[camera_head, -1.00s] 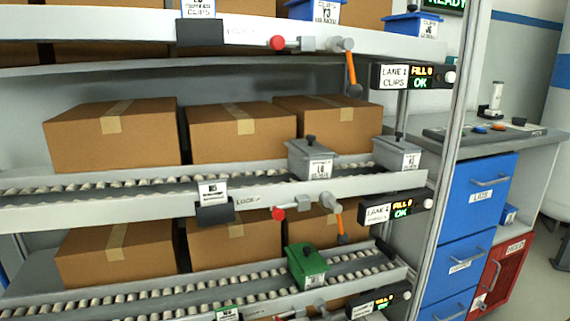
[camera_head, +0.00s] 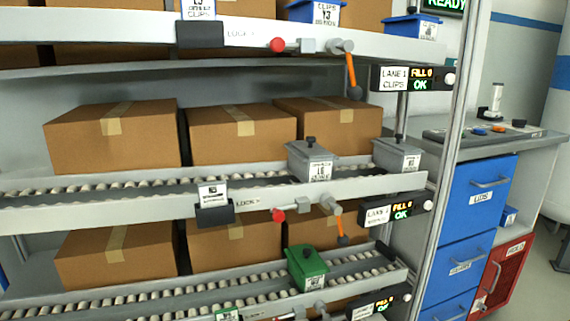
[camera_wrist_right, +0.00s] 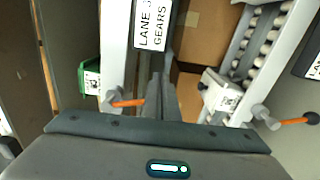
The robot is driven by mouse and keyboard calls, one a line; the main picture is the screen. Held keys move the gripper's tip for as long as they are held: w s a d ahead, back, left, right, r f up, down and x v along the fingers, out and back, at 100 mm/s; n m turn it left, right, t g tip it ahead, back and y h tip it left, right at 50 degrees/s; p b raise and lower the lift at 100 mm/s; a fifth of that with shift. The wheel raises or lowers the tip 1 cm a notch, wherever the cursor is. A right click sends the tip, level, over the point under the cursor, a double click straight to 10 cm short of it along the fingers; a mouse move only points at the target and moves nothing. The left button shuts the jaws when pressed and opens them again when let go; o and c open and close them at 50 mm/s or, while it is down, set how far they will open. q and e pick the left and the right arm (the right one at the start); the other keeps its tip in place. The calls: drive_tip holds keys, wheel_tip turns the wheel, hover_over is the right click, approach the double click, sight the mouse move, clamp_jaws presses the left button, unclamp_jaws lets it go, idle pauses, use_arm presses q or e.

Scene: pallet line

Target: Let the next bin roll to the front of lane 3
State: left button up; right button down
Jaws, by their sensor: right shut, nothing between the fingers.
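The lowest lane in the head view, lane 3 (camera_head: 345,270), is a roller track. A green bin (camera_head: 307,268) stands on it, with bare rollers to its right up to the dark end piece (camera_head: 385,250). Lane 3's gate (camera_head: 318,308) is cut by the bottom edge. In the right wrist view are the "LANE 3 GEARS" sign (camera_wrist_right: 152,25), an orange lever (camera_wrist_right: 128,103) and a green bin (camera_wrist_right: 91,80) at left. My right gripper (camera_wrist_right: 160,88) is shut and empty, beside the orange lever; contact cannot be told. My left gripper is out of view.
Lane 2 above holds grey bins (camera_head: 311,160) (camera_head: 397,154), with its own orange lever (camera_head: 341,228). Blue bins (camera_head: 413,26) stand on the top lane. Cardboard boxes (camera_head: 240,135) fill the back. A bench with blue drawers (camera_head: 468,250) stands right.

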idle(0.5)
drive_tip(key=shift+s+a, duration=0.1)
drive_tip(key=shift+a, duration=0.05)
drive_tip(key=a, duration=0.2)
drive_tip(key=s+a, duration=0.2)
drive_tip(key=a, duration=0.1)
drive_tip(key=shift+a, duration=0.3)
idle(1.0)
drive_tip(key=shift+s, duration=0.1)
drive_tip(key=d+p+v, duration=0.1)
drive_tip(key=v, duration=0.6)
drive_tip(key=shift+s+d+p, duration=0.15)
drive_tip(key=shift+d+p, duration=0.1)
drive_tip(key=shift+p, duration=0.05)
idle(0.4)
drive_tip(key=shift+r, duration=0.1)
